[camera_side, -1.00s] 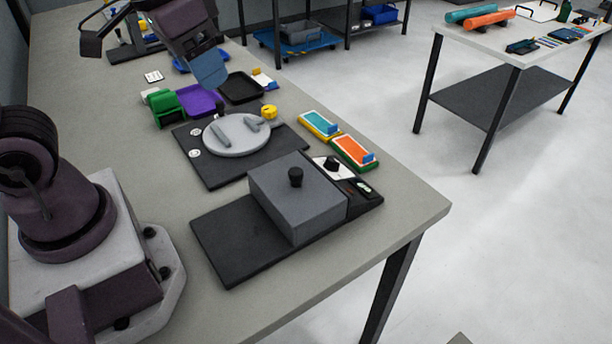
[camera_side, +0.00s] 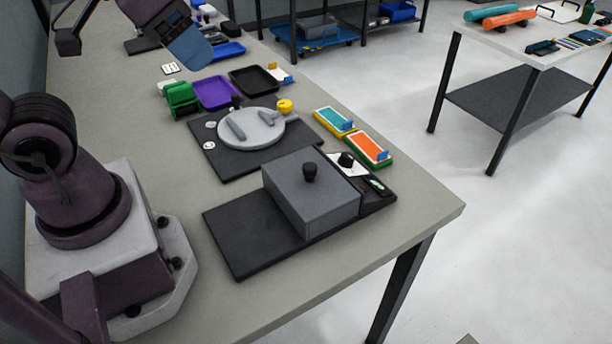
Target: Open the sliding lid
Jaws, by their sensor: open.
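A grey box with a flat grey lid (camera_side: 290,184) sits on a black base plate (camera_side: 235,238) near the table's front right corner. A black knob (camera_side: 310,172) stands upright on the lid. The lid covers the right part of the plate, and the plate's left part is bare. My gripper (camera_side: 191,50) is at the top left, above the table and well away from the lid and knob. Its blue-grey end shows, but the fingers are not clearly seen. Nothing is visible in it.
A round grey disc (camera_side: 256,125) with a handle sits on a black plate behind the box. Orange (camera_side: 367,149) and teal (camera_side: 334,121) trays lie behind it at the right. The table's front left of the plate is clear.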

